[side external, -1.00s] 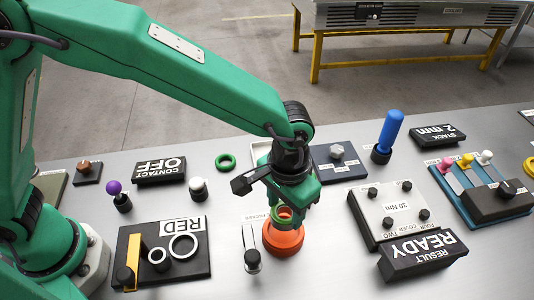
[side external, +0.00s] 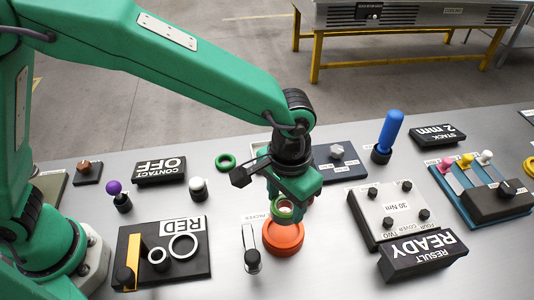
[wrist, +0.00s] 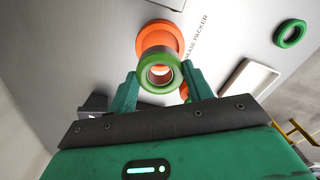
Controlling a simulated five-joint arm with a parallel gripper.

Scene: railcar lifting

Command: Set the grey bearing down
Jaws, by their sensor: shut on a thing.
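My gripper (side external: 286,208) is shut on a ring-shaped bearing (side external: 285,211) and holds it above the orange grease packer (side external: 283,240). In the wrist view, the bearing (wrist: 160,88) shows a green outer rim and a pale grey inner ring, with its bore facing the camera. It sits between my two green fingertips (wrist: 160,82).
A pale tray (wrist: 248,82) and a loose green ring (side external: 225,162) lie behind my gripper. A cover block (side external: 400,207) and a READY sign (side external: 422,256) stand at the right.

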